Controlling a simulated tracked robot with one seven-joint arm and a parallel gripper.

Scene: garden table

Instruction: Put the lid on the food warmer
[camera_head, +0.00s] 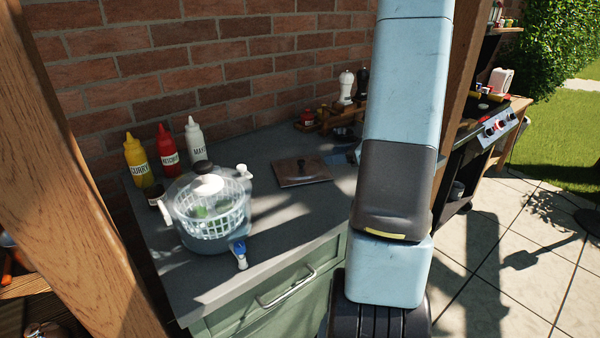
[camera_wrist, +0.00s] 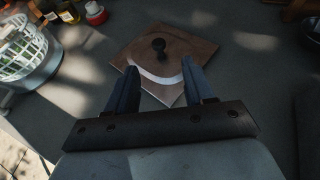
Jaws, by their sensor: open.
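The lid, a flat brown square with a black knob (camera_head: 302,172), lies on the grey worktop in the head view. It also shows in the wrist view (camera_wrist: 192,45), with a bright curved patch across its near part. My gripper (camera_wrist: 158,63) is open and empty. Its two dark fingers point toward the lid, one on each side of its near corner, with the knob just beyond the fingertips. I cannot tell how high the fingers are above it. I cannot pick out the food warmer for sure; my arm hides part of the worktop.
A clear salad spinner with a white basket (camera_head: 208,215) stands at the left of the worktop (camera_head: 262,222). Behind it are yellow (camera_head: 138,160), red (camera_head: 167,150) and white (camera_head: 195,142) sauce bottles. A wooden rack (camera_head: 325,122) with shakers stands by the brick wall.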

